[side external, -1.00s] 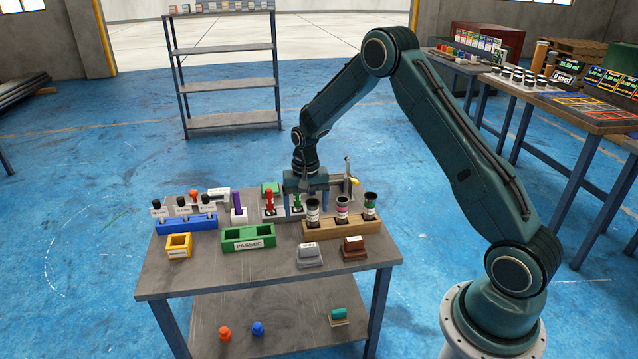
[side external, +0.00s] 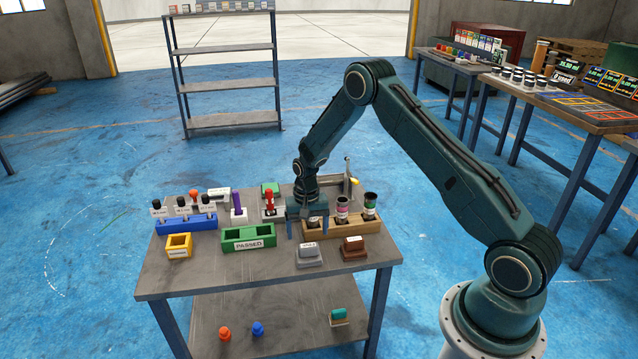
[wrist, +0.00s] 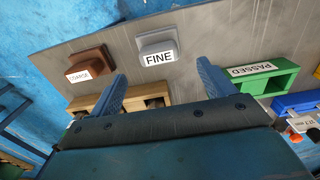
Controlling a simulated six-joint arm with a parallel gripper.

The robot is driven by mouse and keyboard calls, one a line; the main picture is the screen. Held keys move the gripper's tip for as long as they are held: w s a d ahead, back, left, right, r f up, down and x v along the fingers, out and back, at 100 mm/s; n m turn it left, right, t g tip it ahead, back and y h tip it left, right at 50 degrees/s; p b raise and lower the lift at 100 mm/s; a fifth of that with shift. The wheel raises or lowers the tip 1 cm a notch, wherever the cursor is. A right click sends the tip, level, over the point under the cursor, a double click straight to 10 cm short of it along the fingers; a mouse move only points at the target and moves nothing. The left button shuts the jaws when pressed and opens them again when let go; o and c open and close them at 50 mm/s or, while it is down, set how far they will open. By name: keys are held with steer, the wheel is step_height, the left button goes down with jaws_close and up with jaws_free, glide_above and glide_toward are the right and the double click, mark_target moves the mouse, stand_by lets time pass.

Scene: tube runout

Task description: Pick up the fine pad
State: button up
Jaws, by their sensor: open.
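The fine pad is a light grey block with a grip on top (side external: 310,255), lying on the table near its front edge. In the wrist view the fine pad (wrist: 158,47) shows its FINE label, ahead of and between my two fingers. My gripper (side external: 307,232) is open and empty, above and behind the pad, over the left end of the wooden holder. In the wrist view my gripper (wrist: 163,82) shows both fingers spread apart, not touching the pad.
A brown coarse pad (side external: 354,248) lies right of the fine pad. The wooden holder (side external: 345,227) with dark-capped containers stands behind them. A green PASSED tray (side external: 248,238) is to the left, beside a yellow box (side external: 179,246). Bare tabletop (side external: 255,272) lies in front.

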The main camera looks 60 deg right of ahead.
mark_target(308, 245)
steer(key=shift+f, duration=0.95)
steer(key=shift+f, duration=0.1)
steer(key=shift+s+f, duration=0.1)
steer(key=shift+f, duration=2.4)
steer(key=c, duration=1.1)
steer(key=shift+r, duration=0.15)
step_height(308, 245, up, 20)
steer(key=shift+f, duration=0.1)
